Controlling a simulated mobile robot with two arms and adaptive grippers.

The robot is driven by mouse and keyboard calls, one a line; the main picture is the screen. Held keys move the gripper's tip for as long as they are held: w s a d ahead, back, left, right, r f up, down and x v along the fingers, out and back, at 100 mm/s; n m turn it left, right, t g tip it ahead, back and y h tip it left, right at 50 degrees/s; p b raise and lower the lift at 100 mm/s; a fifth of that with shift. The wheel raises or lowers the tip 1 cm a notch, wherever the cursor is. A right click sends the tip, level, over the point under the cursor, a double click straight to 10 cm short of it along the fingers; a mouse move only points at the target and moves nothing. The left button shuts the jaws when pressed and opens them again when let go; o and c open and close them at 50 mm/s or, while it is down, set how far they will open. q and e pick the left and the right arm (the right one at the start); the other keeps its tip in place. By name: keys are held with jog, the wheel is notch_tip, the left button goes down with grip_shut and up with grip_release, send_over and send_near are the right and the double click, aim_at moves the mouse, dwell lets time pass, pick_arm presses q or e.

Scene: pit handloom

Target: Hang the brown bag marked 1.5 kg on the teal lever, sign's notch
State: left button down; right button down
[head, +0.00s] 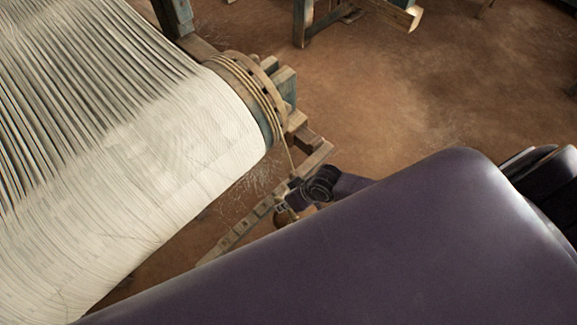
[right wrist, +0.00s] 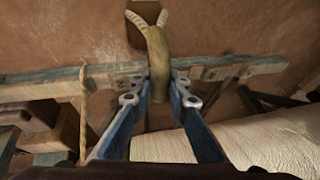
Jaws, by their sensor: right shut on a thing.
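The teal lever (head: 238,232) is a worn, notched bar slanting down from the loom's beam in the head view. It crosses the right wrist view (right wrist: 50,87) behind my fingers. My right gripper (right wrist: 160,90) is shut on a tan handle (right wrist: 158,58) with pale cord loops above it, joined to the brown bag (right wrist: 140,35). In the head view a small part of the bag (head: 283,217) shows beside the lever, below my gripper. My arm hides much there; I cannot read the weight mark or tell whether the handle touches the lever. My left gripper is not in view.
The loom's beam with white warp (head: 205,130) fills the left of the head view. A rope (head: 284,150) runs from its drum to the lever; it also shows in the right wrist view (right wrist: 83,115). The earthen floor (head: 400,95) is mostly clear.

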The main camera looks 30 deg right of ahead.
jog(key=shift+w+a+f+b, duration=0.1)
jog(key=shift+w+a+b, duration=0.15)
jog(key=shift+w, duration=0.3)
jog(key=shift+w+a+b, duration=0.1)
jog(key=shift+w+b, duration=0.2)
jog(key=shift+w, duration=0.2)
jog(key=shift+w+a+b, duration=0.3)
jog(key=shift+w+b, duration=0.2)
jog(key=shift+w, duration=0.25)
jog(key=shift+w+a+b, duration=0.25)
jog(key=shift+w+b, duration=0.25)
jog(key=shift+w, duration=0.3)
jog(key=shift+w+a+b, duration=0.3)
jog(key=shift+w+b, duration=0.2)
jog(key=shift+w, duration=0.25)
jog(key=shift+f+b, duration=0.75)
jog(key=shift+f, duration=0.3)
jog(key=shift+s+f, duration=0.1)
jog(key=shift+f, duration=0.2)
jog(key=c, duration=1.8)
grip_release()
jog(key=shift+o, duration=0.2)
jog(key=shift+s+d+f, duration=0.15)
jog(key=shift+s+f, duration=0.15)
jog(key=shift+r, duration=0.15)
